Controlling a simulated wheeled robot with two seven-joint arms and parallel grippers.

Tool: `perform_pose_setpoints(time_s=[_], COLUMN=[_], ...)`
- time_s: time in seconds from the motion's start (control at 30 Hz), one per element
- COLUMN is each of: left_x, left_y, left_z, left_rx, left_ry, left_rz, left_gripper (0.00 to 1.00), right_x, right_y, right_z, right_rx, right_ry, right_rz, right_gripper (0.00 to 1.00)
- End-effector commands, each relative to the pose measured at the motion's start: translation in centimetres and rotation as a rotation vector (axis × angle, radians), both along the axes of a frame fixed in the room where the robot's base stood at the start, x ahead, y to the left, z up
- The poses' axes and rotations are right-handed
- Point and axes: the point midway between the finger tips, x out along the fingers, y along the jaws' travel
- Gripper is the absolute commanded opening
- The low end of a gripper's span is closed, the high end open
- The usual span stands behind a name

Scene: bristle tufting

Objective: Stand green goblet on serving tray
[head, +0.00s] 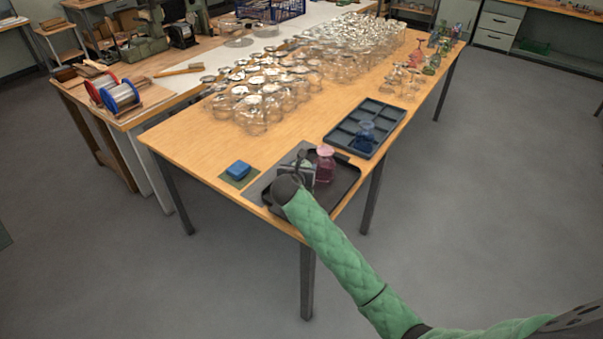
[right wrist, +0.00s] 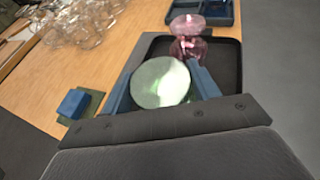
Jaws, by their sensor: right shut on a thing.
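The green goblet (right wrist: 160,83) is between the fingers of my right gripper (right wrist: 163,88), which is shut on it; its pale green round end faces the wrist camera. In the head view my right gripper (head: 297,172) is over the left part of the black serving tray (head: 345,184), and my wrist hides most of the goblet. I cannot tell whether the goblet touches the tray. The tray also shows in the right wrist view (right wrist: 225,70). A pink glass vessel (head: 325,164) stands on the tray beside the gripper. My left gripper is not in view.
A compartment tray (head: 378,112) with a blue glass (head: 365,134) lies behind the serving tray. A blue block (head: 238,169) on a green pad is to the left. Many clear glasses (head: 265,100) crowd the table's far left; colored ones stand far right. The wood between is bare.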

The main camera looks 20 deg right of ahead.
Motion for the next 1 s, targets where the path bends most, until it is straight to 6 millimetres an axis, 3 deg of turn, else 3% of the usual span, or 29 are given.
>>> perform_pose_setpoints(time_s=[0.3, 0.7, 0.73, 0.8, 0.83, 1.0], left_x=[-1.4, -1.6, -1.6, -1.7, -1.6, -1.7], left_y=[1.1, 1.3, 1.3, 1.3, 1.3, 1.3], left_z=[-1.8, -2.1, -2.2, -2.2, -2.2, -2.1], left_rx=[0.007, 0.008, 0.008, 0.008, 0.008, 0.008], left_ry=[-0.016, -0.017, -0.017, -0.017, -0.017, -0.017], left_rz=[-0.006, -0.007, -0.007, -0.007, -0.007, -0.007], left_gripper=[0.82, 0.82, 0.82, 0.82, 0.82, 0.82], right_x=[0.0, 0.0, 0.0, 0.0, 0.0, 0.0], right_y=[0.0, 0.0, 0.0, 0.0, 0.0, 0.0], right_z=[-3.0, -3.5, -3.6, -3.6, -3.6, -3.6], right_rx=[0.000, 0.000, 0.000, 0.000, 0.000, 0.000], right_ry=[0.001, 0.000, 0.001, 0.001, 0.001, 0.001], right_rz=[0.000, 0.001, 0.001, 0.001, 0.001, 0.001], right_gripper=[0.29, 0.29, 0.64, 0.78, 0.82, 0.82])
